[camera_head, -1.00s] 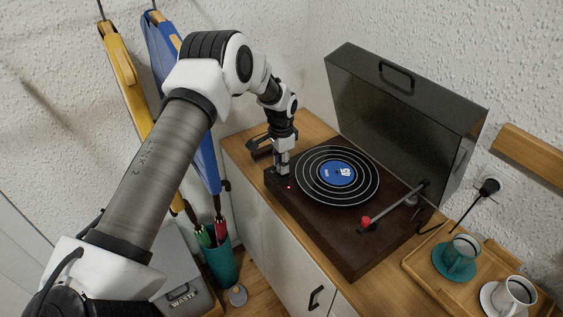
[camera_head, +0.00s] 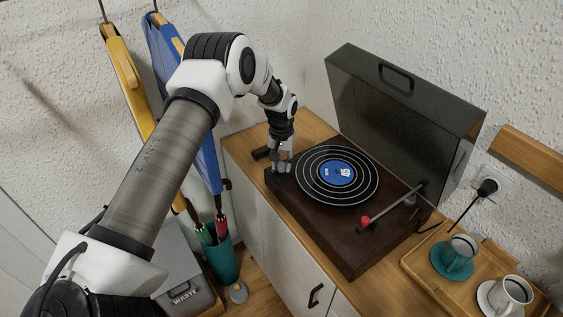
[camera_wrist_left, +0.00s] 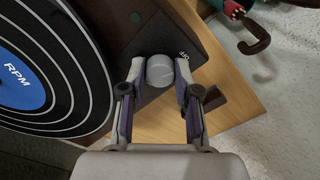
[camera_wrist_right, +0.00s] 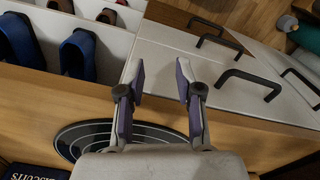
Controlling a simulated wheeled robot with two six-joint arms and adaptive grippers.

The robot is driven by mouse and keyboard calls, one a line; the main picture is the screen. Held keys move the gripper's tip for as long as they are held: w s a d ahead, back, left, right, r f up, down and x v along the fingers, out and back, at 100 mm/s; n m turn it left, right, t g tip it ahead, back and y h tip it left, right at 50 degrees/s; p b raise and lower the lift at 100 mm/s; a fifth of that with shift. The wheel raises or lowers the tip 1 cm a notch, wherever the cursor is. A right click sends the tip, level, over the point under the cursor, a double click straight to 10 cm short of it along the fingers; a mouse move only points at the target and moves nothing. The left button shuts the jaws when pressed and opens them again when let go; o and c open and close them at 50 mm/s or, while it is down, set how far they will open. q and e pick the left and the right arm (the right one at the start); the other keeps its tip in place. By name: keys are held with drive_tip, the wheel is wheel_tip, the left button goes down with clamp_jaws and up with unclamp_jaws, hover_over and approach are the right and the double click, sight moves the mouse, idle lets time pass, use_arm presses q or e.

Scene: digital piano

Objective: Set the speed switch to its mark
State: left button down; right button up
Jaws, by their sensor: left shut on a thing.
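The speed switch is a round grey knob (camera_wrist_left: 160,72) on the corner of the dark turntable deck (camera_wrist_left: 185,20). Small white print (camera_wrist_left: 184,53) lies on the deck beside it, partly next to a fingertip; I cannot read it clearly. My left gripper (camera_wrist_left: 160,78) is shut on the knob, one finger on each side. In the head view my left gripper (camera_head: 281,170) stands over the far left corner of the turntable (camera_head: 335,245) and hides the knob. My right gripper (camera_wrist_right: 160,82) is open and empty in the right wrist view, away from the turntable's knob.
A black record (camera_head: 337,176) with a blue label lies beside the left gripper. The tonearm (camera_head: 395,205) with a red end is at the right, and the raised lid (camera_head: 400,105) stands behind. A tray (camera_head: 425,262) with two cups is at the right.

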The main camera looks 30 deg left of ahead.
sight(281, 165)
use_arm(q)
drive_tip(key=shift+s+f+n, duration=0.2)
drive_tip(key=shift+f+n, duration=0.05)
drive_tip(key=shift+n, duration=0.05)
drive_tip(key=c, duration=0.8)
unclamp_jaws()
drive_tip(key=shift+w, duration=0.15)
drive_tip(key=shift+r, duration=0.1)
wheel_tip(281, 165, up, 12)
